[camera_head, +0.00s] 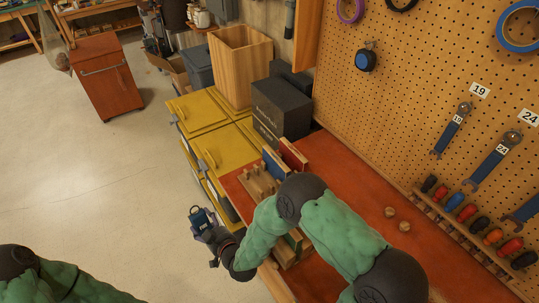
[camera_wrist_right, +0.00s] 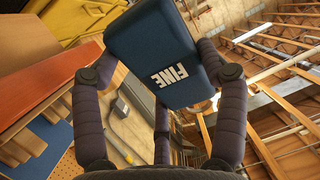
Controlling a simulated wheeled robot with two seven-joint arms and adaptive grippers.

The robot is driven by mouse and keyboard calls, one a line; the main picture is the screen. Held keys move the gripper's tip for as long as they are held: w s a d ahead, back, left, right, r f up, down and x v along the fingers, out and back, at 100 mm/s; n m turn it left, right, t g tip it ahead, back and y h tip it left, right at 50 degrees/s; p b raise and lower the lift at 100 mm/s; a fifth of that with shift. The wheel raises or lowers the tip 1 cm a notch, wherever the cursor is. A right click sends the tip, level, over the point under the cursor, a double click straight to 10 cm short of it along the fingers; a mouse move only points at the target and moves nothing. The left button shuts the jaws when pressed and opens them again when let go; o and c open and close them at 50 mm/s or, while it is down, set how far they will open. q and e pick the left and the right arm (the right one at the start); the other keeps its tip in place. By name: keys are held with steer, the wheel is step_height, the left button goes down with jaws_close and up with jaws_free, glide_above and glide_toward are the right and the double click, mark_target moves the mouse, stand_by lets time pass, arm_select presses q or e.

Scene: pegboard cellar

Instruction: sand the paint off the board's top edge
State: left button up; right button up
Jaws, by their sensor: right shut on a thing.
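My right gripper (camera_head: 207,234) is shut on a dark blue sanding block (camera_head: 200,216), held in the air beyond the left edge of the red-topped bench. Boards stand on edge in a wooden rack (camera_head: 258,184) on the bench: a blue board (camera_head: 275,163) and a red board (camera_head: 293,154). The block is apart from them. My right arm hides part of the rack, and I cannot tell which board is meant.
Yellow cabinets (camera_head: 227,146) adjoin the bench (camera_head: 345,165), with a black box (camera_head: 282,106) and a wooden bin (camera_head: 240,65) behind. A pegboard (camera_head: 430,70) with wrenches rises at right. Two small round things (camera_head: 397,218) lie on the bench. Open floor lies left.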

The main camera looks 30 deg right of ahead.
mark_target(200, 211)
steer(key=r+n+g+p, duration=0.1)
steer(key=r+g+p, duration=0.1)
steer(key=w+r+n+g+y+p, duration=0.1)
steer(key=r+g+p, duration=0.1)
steer(key=r, duration=0.1)
steer(key=shift+w+d+r, duration=0.1)
steer(key=shift+w+r, duration=0.05)
steer(key=shift+r, duration=0.05)
steer(key=g+p, duration=0.1)
steer(key=d+r+n+g+p, duration=0.1)
steer(key=shift+r+g, duration=0.25)
steer(key=shift+g, duration=0.05)
steer(key=s+d+r+n+g+h+p, duration=0.2)
steer(key=s+d+r+g+p, duration=0.2)
steer(key=s+d+r+p, duration=0.45)
steer(key=s+d+r+n+g+h+p, duration=0.25)
steer(key=d+r+g+p, duration=0.2)
steer(key=d+r, duration=0.65)
steer(key=shift+t+y, duration=0.25)
steer(key=shift+t, duration=0.1)
steer(key=shift+s+a+f+b, duration=0.1)
steer(key=shift+a+f+b, duration=0.05)
steer(key=shift+f+b, duration=0.9)
steer(key=shift+a+f+b, duration=0.1)
steer(key=shift+f+b, duration=0.55)
steer(key=shift+f, duration=0.7)
